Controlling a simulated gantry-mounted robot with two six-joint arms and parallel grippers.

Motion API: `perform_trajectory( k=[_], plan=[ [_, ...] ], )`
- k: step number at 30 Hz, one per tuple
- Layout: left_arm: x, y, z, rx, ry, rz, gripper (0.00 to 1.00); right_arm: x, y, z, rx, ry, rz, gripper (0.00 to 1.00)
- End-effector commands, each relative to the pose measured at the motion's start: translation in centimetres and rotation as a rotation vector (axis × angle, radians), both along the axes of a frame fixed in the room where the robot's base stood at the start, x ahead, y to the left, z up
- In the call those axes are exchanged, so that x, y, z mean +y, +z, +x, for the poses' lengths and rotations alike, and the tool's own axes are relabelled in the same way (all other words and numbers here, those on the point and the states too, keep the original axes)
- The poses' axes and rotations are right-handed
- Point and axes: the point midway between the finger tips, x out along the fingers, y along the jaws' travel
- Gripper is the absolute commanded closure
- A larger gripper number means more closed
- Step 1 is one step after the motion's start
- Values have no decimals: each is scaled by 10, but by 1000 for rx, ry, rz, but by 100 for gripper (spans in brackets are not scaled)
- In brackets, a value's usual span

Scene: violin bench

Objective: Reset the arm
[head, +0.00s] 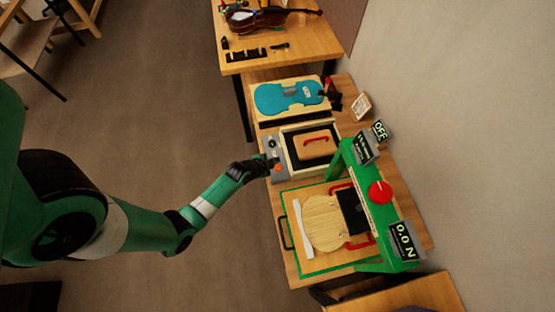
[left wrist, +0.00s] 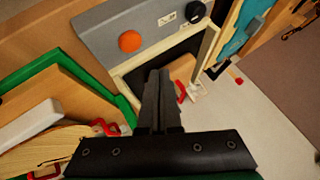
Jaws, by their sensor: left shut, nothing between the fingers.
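My green left arm reaches in from the left in the head view. Its black gripper (head: 264,166) is at the left edge of the grey control panel (head: 279,178), close to the orange button. In the left wrist view the gripper fingers (left wrist: 158,78) are together with nothing between them. The panel (left wrist: 100,25) with its orange button (left wrist: 130,41) and black knob (left wrist: 195,12) lies beyond the fingertips. I cannot tell whether the gripper touches the panel. My right gripper is in neither view.
A wooden block with a red handle (head: 318,135) sits in the box beside the panel. A green press frame (head: 370,185) with a red knob stands over a violin-shaped wooden plate (head: 320,222). A blue violin form (head: 285,97) lies behind. Open floor (head: 170,100) is to the left.

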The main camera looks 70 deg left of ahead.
Motion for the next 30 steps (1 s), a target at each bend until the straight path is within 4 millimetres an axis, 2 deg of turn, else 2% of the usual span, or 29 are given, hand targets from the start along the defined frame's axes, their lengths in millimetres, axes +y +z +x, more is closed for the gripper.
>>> perform_trajectory(
  k=[1, 3, 19, 22, 23, 26, 29, 30],
  plan=[
    [0, 11, 0, 0, 0, 0, 100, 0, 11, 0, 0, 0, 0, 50],
    [0, 14, 0, 0, 0, 0, 100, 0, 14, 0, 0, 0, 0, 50],
    [0, 12, 0, 0, 0, 0, 100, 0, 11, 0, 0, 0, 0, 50],
    [-5, 18, 4, -1, -16, 1, 100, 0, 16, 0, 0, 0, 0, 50],
    [-7, 24, 9, -7, -28, 4, 100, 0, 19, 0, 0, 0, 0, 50],
    [-13, 58, 43, -52, -78, 31, 100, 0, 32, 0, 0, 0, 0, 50],
    [-20, 117, 93, -145, -142, 80, 100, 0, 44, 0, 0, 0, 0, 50],
    [-24, 146, 114, -192, -167, 104, 100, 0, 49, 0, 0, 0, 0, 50]
  ],
)
